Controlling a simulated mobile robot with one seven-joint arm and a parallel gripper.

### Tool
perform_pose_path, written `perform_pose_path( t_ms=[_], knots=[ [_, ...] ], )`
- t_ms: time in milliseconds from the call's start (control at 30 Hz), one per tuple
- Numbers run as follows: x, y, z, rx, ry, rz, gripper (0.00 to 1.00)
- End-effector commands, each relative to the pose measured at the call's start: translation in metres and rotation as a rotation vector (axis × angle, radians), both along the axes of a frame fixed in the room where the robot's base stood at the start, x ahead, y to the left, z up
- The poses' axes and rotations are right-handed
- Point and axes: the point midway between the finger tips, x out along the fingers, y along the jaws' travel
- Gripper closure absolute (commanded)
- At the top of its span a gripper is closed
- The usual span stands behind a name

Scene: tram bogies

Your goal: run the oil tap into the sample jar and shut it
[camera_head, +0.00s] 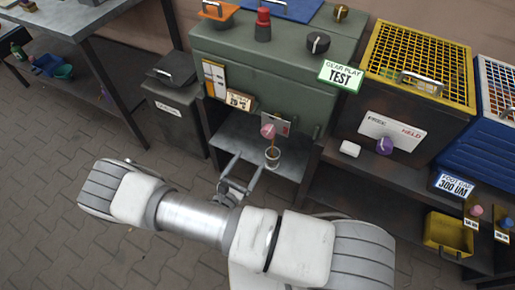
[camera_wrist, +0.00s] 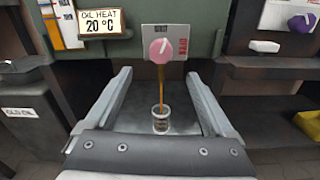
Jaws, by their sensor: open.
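The oil tap has a round pink knob (camera_wrist: 161,50) with a white pointer on a small plate marked in red and dark letters. The knob also shows in the head view (camera_head: 267,131). A thin brown stream of oil (camera_wrist: 161,85) falls from under the knob into the sample jar (camera_wrist: 161,121). The clear jar stands upright on the grey shelf and also shows in the head view (camera_head: 272,158); its oil level is hard to read. My gripper (camera_wrist: 163,92) is open and empty, its fingers on either side of the stream and jar, apart from the knob.
The green machine (camera_head: 240,62) carries an "OIL HEAT 20 °C" sign (camera_wrist: 86,23) and a "GEAR PLAY TEST" sign (camera_head: 340,76). A dark "OLD OIL" bin (camera_wrist: 25,125) stands left. Right are a purple knob (camera_head: 384,145) and a yellow bin (camera_head: 448,233).

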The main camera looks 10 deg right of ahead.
Motion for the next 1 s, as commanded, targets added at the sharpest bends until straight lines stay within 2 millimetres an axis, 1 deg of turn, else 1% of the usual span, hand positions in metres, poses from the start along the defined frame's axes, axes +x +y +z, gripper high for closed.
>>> perform_pose_path(
  t_ms=[33, 133, 267, 533, 633, 767, 1000],
  knots=[
    [0.001, 0.002, -0.011, -0.002, -0.003, 0.007, 0.12],
    [0.004, 0.002, -0.015, -0.006, -0.005, 0.01, 0.12],
    [0.005, 0.001, -0.015, -0.005, -0.005, 0.007, 0.12],
    [0.004, -0.003, -0.01, 0.005, -0.003, -0.003, 0.12],
    [0.008, -0.007, -0.008, 0.006, -0.004, -0.006, 0.12],
    [0.021, -0.017, -0.008, 0.004, -0.004, -0.008, 0.12],
    [0.063, -0.048, -0.009, 0.004, -0.006, -0.009, 0.12]
  ],
)
